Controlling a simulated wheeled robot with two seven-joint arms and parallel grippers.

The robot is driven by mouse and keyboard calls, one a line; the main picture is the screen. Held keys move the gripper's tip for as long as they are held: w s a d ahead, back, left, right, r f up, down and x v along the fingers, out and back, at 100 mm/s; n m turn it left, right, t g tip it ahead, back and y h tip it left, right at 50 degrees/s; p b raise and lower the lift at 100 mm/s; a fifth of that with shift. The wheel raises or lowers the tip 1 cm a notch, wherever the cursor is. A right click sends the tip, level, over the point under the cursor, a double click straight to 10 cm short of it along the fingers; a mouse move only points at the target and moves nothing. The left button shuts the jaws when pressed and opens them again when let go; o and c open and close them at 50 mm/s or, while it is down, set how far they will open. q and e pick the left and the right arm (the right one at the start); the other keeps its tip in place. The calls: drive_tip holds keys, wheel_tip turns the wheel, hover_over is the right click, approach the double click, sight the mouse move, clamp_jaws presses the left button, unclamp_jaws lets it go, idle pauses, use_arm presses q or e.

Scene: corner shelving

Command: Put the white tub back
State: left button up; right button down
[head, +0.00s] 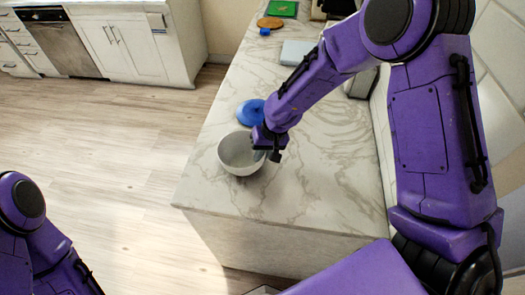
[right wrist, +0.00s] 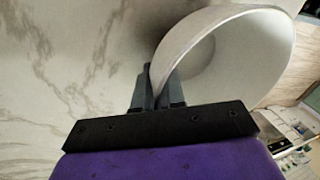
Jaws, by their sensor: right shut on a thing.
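The white tub (head: 237,152) is a round, open, bowl-like vessel at the near left part of the marble counter (head: 310,195). My right gripper (head: 265,152) is at its right rim, with the fingers pointing down. In the right wrist view the gripper (right wrist: 158,92) is shut on the wall of the white tub (right wrist: 220,55), one finger on each side of the rim. I cannot tell whether the tub's base touches the counter. My left arm shows at the lower left, but its gripper is out of view.
A blue round object (head: 250,112) lies just behind the tub. Farther back are a grey flat item (head: 296,52), a small blue item (head: 265,32), a round wooden board (head: 270,22) and a green board (head: 283,8). The counter's near right is clear.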

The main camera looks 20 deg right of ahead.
drive_tip(key=c, duration=1.2)
unclamp_jaws()
drive_tip(key=shift+c, duration=0.2)
drive_tip(key=b+v, duration=0.1)
drive_tip(key=v, duration=1.1)
